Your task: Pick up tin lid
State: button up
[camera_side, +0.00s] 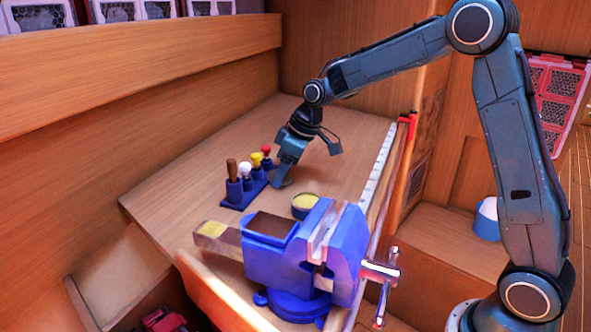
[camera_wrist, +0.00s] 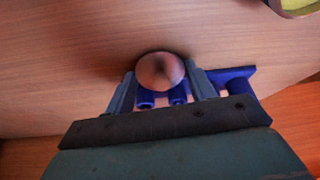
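The tin lid (camera_wrist: 160,72) is a small round disc with a dull pinkish-brown face in the wrist view. There it appears between the tips of my gripper's two fingers. I cannot tell whether either finger touches the lid. An open round tin (camera_side: 305,204) with yellow contents stands on the bench nearby.
A blue rack (camera_side: 240,197) with several coloured-handled tools stands left of my gripper. A large blue vise (camera_side: 300,255) stands in front. A white ruler strip (camera_side: 378,165) runs along the bench's right edge. The bench top (camera_side: 220,140) behind is clear.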

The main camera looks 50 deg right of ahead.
jog(key=shift+r, duration=0.1)
jog(key=shift+c, duration=0.4)
notch_tip(320, 180, up, 20)
dwell(0.6)
dwell(0.7)
jog(key=s+a+f+n+g, duration=0.1)
jog(key=s+a+f+n, duration=0.1)
jog(key=s+f, duration=0.3)
jog(key=s+a+f+n+g, duration=0.2)
jog(key=s+a+f+n, duration=0.1)
jog(key=s+f+n, duration=0.2)
jog(key=shift+s+a, duration=0.2)
jog(key=shift+s, duration=0.85)
jog(key=shift+f, duration=0.3)
jog(key=shift+s+d+x, duration=0.1)
jog(key=shift+d+x, duration=0.1)
jog(key=shift+x, duration=0.8)
jog(key=shift+s+d+x, duration=0.1)
jog(key=shift+d+x, duration=0.05)
jog(key=shift+x, duration=0.8)
jog(key=shift+s+d+x, duration=0.1)
jog(key=shift+d+x, duration=0.1)
jog(key=shift+x, duration=0.8)
